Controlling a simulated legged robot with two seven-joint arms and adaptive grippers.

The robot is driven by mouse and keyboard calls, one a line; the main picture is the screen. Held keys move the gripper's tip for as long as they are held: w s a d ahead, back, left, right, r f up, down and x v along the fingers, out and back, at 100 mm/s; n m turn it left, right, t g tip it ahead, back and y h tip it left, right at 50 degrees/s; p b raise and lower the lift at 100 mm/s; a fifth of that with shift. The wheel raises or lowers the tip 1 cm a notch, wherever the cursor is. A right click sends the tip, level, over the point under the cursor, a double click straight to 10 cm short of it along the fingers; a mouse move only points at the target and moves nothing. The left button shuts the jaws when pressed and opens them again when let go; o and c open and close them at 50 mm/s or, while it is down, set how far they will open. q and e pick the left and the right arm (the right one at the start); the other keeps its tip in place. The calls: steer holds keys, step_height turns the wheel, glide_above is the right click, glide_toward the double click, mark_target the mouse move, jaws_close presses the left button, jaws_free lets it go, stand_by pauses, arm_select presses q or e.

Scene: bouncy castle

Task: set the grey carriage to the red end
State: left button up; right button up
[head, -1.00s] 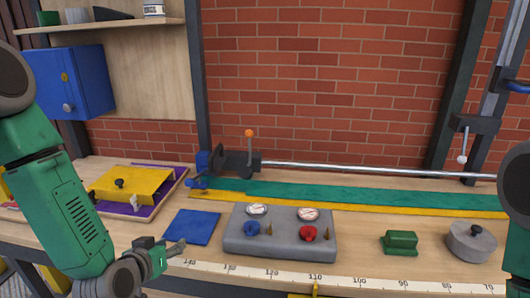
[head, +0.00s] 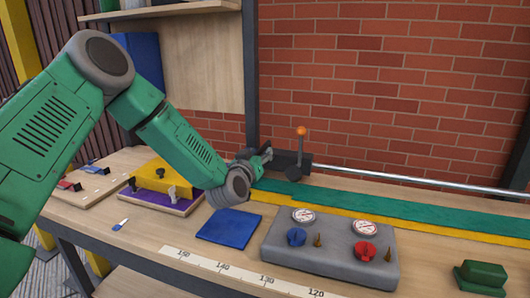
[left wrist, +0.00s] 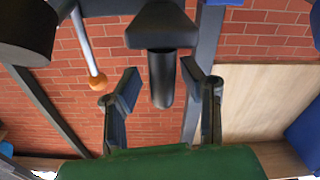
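The dark grey carriage (head: 296,162) sits on the metal rod at its left end in the head view. An upright lever with an orange knob (head: 301,131) rises from it. My left gripper (head: 266,157) is at the carriage's left side. In the left wrist view, my left gripper (left wrist: 160,88) is open, with a dark rounded bar (left wrist: 162,78) of the carriage showing between its fingers; contact cannot be told. The orange knob (left wrist: 98,80) shows left of the fingers there. My arm hides the blue end. No red end is in view. My right gripper is not in view.
The metal rod (head: 420,178) runs right along the brick wall above green (head: 400,212) and yellow strips. A grey panel (head: 330,263) with gauges and knobs, a blue square (head: 229,227) and a yellow-lidded purple tray (head: 180,207) stand in front.

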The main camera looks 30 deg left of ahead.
mark_target(263, 146)
arm_select(q)
steer(key=shift+w+a+f, duration=0.1)
steer(key=shift+w+a, duration=0.25)
steer(key=shift+w, duration=0.25)
steer(key=shift+w+a+f, duration=0.1)
steer(key=shift+w+a, duration=0.25)
steer(key=shift+w, duration=0.7)
steer(key=shift+d+r, duration=0.2)
steer(key=shift+d, duration=0.2)
steer(key=shift+a, duration=0.1)
jaws_close()
steer(key=shift+a, duration=0.15)
steer(key=shift+f, duration=0.1)
